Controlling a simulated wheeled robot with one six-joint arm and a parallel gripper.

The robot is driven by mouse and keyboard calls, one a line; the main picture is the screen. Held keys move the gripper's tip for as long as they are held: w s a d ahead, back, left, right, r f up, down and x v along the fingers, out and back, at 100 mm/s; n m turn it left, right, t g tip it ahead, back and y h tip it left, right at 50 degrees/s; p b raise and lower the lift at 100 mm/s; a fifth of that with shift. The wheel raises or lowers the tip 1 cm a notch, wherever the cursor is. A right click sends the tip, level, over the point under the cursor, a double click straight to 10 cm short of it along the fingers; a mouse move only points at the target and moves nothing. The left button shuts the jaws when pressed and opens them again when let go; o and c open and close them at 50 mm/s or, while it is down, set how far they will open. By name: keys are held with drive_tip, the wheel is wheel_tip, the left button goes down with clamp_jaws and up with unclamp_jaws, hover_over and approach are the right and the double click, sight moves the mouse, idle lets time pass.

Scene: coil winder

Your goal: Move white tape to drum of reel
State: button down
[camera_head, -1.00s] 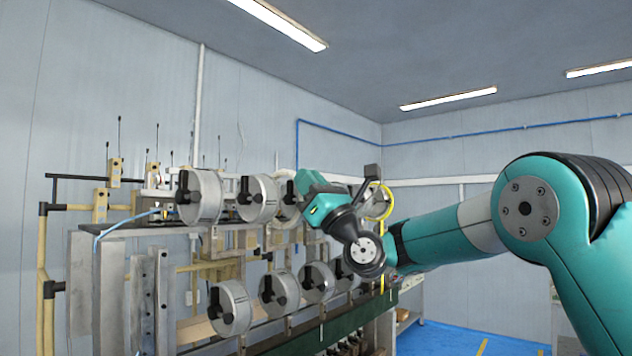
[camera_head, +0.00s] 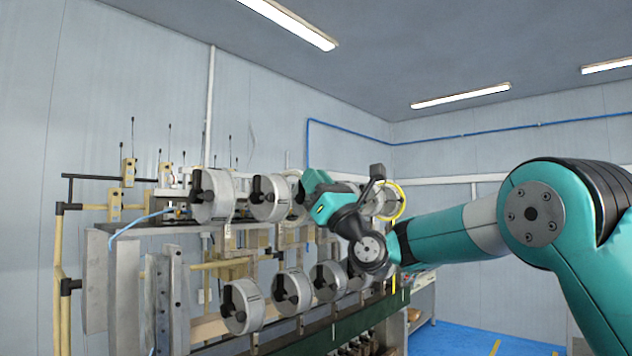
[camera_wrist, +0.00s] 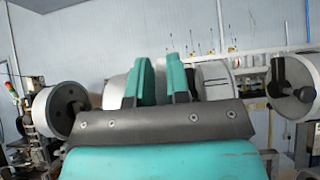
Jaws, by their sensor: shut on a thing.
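My gripper (camera_wrist: 160,85) shows its two teal fingers close together in the wrist view, shut on a thin pale piece, seemingly the white tape (camera_wrist: 160,74). Little of the tape shows between the fingers. A grey reel drum (camera_wrist: 216,80) is behind the fingers; I cannot tell whether the tape touches it. In the head view my arm reaches left to the upper row of drums, and its teal end is beside a drum (camera_head: 268,198). The fingertips and tape are hidden there.
The upper row's nearest drum (camera_head: 210,195) is at left. A lower row of drums (camera_head: 242,306) hangs beneath, above a green beam (camera_head: 330,335). A yellow-rimmed wheel (camera_head: 398,203) is behind my wrist. Blue floor (camera_head: 470,340) at right is open.

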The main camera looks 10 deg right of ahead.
drive_tip(key=shift+w+d, duration=0.65)
drive_tip(key=shift+d, duration=0.25)
drive_tip(key=shift+w+d, duration=0.65)
drive_tip(key=shift+d, duration=0.25)
drive_tip(key=shift+w+d, duration=0.15)
drive_tip(key=shift+d, duration=0.05)
drive_tip(key=c, duration=1.4)
unclamp_jaws()
drive_tip(key=shift+o, duration=0.2)
drive_tip(key=b+v, duration=0.5)
drive_tip(key=shift+s+d+b, duration=0.2)
drive_tip(key=shift+s+b, duration=0.1)
